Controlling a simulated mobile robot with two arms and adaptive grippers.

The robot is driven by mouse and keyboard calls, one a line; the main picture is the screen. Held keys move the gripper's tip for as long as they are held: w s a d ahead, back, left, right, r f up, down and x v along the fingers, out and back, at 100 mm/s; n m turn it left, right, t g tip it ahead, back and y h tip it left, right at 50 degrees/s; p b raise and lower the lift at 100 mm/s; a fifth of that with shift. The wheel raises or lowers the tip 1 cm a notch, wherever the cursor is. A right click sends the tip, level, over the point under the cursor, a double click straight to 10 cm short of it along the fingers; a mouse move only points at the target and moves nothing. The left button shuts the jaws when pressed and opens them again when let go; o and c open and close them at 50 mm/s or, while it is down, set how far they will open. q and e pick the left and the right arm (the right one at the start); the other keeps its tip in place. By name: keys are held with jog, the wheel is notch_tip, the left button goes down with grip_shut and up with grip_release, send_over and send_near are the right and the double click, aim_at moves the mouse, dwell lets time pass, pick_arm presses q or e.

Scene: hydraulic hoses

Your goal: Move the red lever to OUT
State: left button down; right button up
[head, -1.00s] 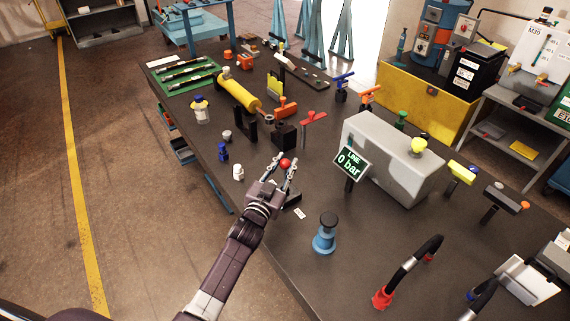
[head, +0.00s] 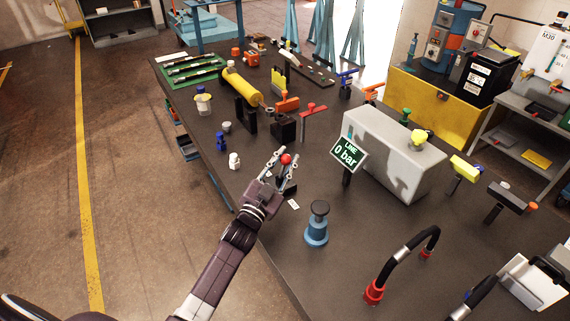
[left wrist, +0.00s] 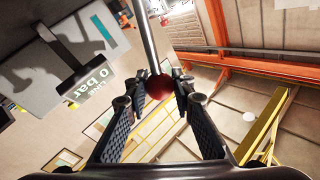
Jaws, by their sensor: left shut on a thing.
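The red lever is a metal rod with a red ball knob (head: 286,160) near the left front edge of the dark bench. My left gripper (head: 280,163) is shut on the knob, one finger on each side. In the left wrist view the red ball (left wrist: 158,87) sits between the fingertips of my left gripper (left wrist: 157,92), and its rod (left wrist: 147,38) runs to the top of the picture. The lever's base is mostly hidden behind the gripper. I cannot read any OUT marking. My right gripper is not in view.
A grey box (head: 385,160) with a "LINE 0 bar" display (head: 347,154) stands to the right. A blue fitting with a black knob (head: 317,225) stands near the front. A white fitting (head: 234,161) is at the left edge. A red-ended black hose (head: 402,258) arches at the right front.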

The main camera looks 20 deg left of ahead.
pick_arm(q)
jog(key=s+d+f+m+t+b, duration=0.1)
jog(key=b, duration=0.2)
jog(key=shift+m+h, duration=0.3)
jog(key=shift+m, duration=0.1)
jog(key=shift+d+r+m, duration=0.15)
jog(key=shift+d+m, duration=0.05)
jog(key=shift+m, duration=0.1)
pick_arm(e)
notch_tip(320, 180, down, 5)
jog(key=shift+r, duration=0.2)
pick_arm(q)
jog(key=c, duration=1.7)
grip_release()
jog(key=shift+o, duration=0.4)
jog(key=v, duration=1.2)
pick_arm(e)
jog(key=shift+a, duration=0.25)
pick_arm(q)
jog(key=shift+s+f, duration=0.1)
jog(key=shift+f, duration=0.15)
